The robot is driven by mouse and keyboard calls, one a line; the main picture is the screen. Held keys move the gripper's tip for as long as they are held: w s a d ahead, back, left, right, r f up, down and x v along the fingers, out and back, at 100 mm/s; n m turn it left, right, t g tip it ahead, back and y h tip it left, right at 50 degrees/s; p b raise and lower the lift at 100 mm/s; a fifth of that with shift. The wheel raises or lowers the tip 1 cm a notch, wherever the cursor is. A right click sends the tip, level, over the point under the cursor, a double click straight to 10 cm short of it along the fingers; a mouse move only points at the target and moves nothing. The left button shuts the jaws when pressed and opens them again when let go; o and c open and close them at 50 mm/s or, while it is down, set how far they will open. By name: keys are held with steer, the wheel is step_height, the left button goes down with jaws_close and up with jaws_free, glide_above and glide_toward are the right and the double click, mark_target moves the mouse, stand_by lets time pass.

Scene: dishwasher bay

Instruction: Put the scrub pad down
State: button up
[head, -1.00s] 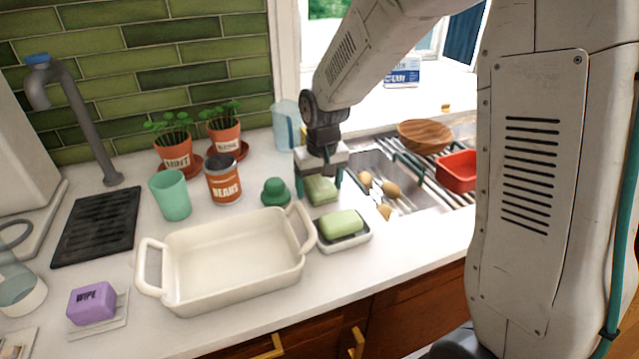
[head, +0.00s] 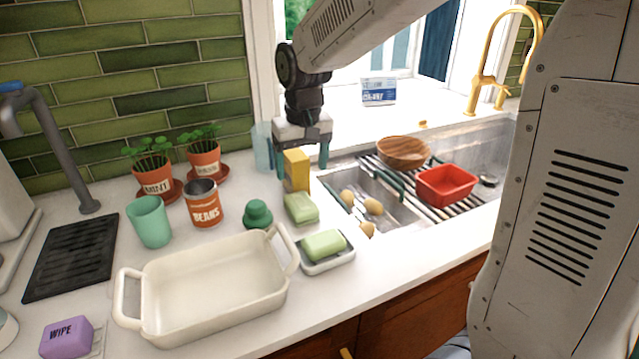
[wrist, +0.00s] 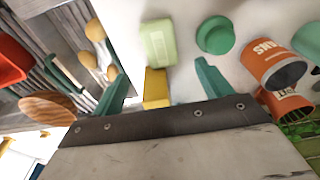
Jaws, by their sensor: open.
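The scrub pad (head: 301,208) is a pale green block lying flat on the white counter, behind the soap dish and right of the green knobbed lid. It also shows in the wrist view (wrist: 157,42), beyond the fingertips. My gripper (head: 302,166) is open, above and behind the pad and apart from it. Its two teal fingers show in the wrist view (wrist: 163,73), with a yellow box (wrist: 156,90) showing between them. That box (head: 296,170) stands upright behind the pad; I cannot tell whether the fingers touch it.
A green bar in a white dish (head: 327,262) and a cream baking dish (head: 212,335) are in front. A green lid (head: 257,215), a beans can (head: 203,205) and a teal cup (head: 149,222) stand left. The sink rack (head: 445,208) with a red tub (head: 446,185) is right.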

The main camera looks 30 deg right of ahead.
steer(key=s+d+r, duration=0.1)
steer(key=s, duration=1.3)
steer(key=s+d+r, duration=0.2)
steer(key=s, duration=1.2)
steer(key=shift+s+r, duration=0.15)
steer(key=shift+s, duration=0.15)
steer(key=shift+o, duration=0.4)
steer(key=shift+w, duration=0.1)
